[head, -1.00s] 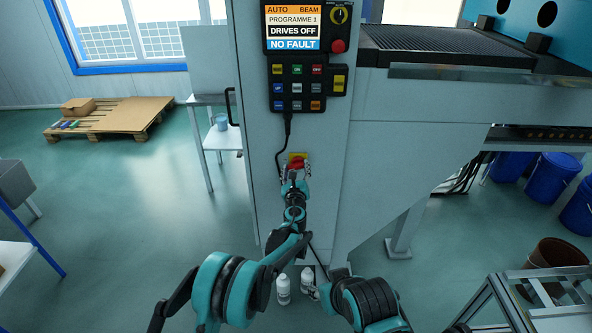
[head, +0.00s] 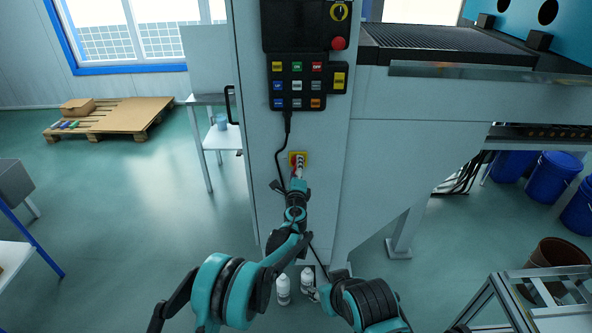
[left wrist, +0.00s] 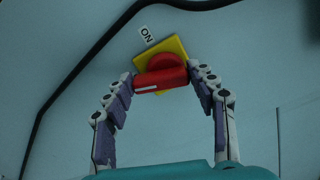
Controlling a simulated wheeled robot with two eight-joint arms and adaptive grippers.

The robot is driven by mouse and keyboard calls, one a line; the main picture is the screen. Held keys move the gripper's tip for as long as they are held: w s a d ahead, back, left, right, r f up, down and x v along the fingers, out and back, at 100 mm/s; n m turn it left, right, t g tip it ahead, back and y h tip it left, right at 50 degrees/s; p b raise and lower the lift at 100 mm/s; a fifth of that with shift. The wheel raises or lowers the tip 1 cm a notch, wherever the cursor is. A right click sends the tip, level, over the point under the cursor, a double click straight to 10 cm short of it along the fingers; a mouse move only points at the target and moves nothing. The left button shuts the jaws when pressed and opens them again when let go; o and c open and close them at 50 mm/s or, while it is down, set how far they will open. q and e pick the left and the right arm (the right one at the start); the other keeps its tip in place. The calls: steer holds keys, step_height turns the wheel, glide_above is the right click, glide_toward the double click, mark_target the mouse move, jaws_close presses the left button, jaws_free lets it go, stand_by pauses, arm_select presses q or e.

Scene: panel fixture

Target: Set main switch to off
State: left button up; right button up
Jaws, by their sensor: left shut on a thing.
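The main switch (head: 298,158) is a red rotary handle on a yellow plate, low on the front of the grey cabinet. In the left wrist view its red handle (left wrist: 161,77) lies crosswise with a white line on it, and an ON label (left wrist: 147,36) sits above the yellow plate (left wrist: 172,48). My left gripper (head: 298,171) is at the switch, and in the left wrist view its two fingers (left wrist: 161,82) are shut on the handle's ends. The display (head: 294,27) above is dark. My right arm shows at the bottom; its gripper is not clear.
A keypad (head: 297,82) hangs on the cabinet, and its black cable (head: 280,155) runs down beside the switch. A red button (head: 338,43) is at the upper right. White bottles (head: 283,290) stand on the floor below.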

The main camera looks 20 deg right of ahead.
arm_select(q)
steer(key=shift+d+f+n, duration=0.1)
steer(key=shift+n, duration=1.6)
steer(key=o, duration=1.2)
steer(key=shift+c, duration=0.2)
steer(key=v, duration=1.2)
